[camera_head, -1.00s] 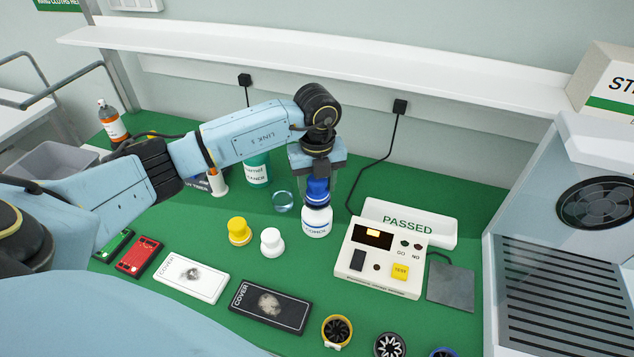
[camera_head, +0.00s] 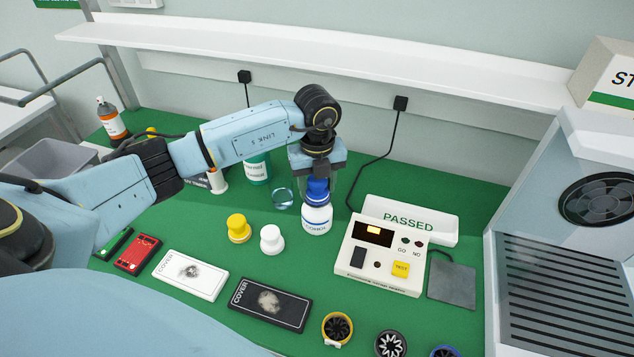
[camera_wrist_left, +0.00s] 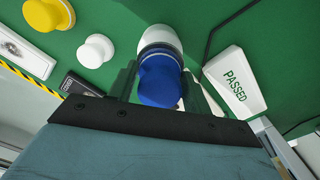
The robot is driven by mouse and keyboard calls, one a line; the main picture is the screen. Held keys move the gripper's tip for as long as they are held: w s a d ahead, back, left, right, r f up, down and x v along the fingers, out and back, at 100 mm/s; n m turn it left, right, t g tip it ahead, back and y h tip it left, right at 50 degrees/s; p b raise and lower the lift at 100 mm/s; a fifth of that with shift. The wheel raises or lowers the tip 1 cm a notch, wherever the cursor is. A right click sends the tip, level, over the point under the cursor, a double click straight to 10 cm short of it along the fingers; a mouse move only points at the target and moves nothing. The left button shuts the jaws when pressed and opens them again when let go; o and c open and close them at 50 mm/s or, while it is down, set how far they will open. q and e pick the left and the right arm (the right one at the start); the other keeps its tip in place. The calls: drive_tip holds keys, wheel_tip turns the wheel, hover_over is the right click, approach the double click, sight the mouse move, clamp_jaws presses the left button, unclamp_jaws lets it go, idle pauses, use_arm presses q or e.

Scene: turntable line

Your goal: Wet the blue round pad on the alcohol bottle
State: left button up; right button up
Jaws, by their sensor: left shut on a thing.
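My left gripper (camera_head: 318,188) points down and is shut on the blue round pad (camera_head: 317,187). The pad is directly over the white alcohol bottle (camera_head: 317,219), at the bottle's top. They look to be in contact, but the pad hides the bottle's mouth. In the left wrist view the blue pad (camera_wrist_left: 159,82) sits between the fingers, with the white bottle (camera_wrist_left: 160,40) behind it. My right gripper is not in view.
A yellow pad (camera_head: 239,228) and a white pad (camera_head: 271,238) stand left of the bottle. A tester box (camera_head: 383,262) and a PASSED tray (camera_head: 409,222) are to the right. Two covers, one white (camera_head: 191,277) and one black (camera_head: 270,304), lie in front. A green bottle (camera_head: 257,170) stands behind.

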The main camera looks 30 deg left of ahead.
use_arm(q)
drive_tip(key=shift+f, duration=0.4)
idle(0.7)
drive_tip(key=shift+r+p, duration=2.65)
drive_tip(key=shift+r, duration=0.95)
